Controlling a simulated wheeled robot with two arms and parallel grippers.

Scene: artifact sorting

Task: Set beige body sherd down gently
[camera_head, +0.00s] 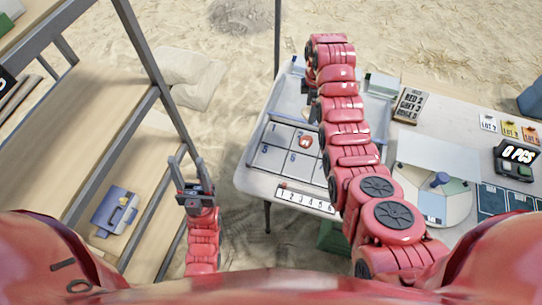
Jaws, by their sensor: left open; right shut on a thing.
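My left gripper (187,168) points up at the left of the table, between it and the wooden shelf. Its two fingers are apart and nothing is between them. My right arm reaches up across the table, and its far end stands over the back of the table. A gridded, numbered tray (265,156) lies on the table left of my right arm. A small reddish-brown piece with a pale mark (305,142) lies in one of its cells.
A strip numbered from 1 (306,199) lies at the table's front edge. A wooden shelf (140,165) with a blue case (115,211) stands left.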

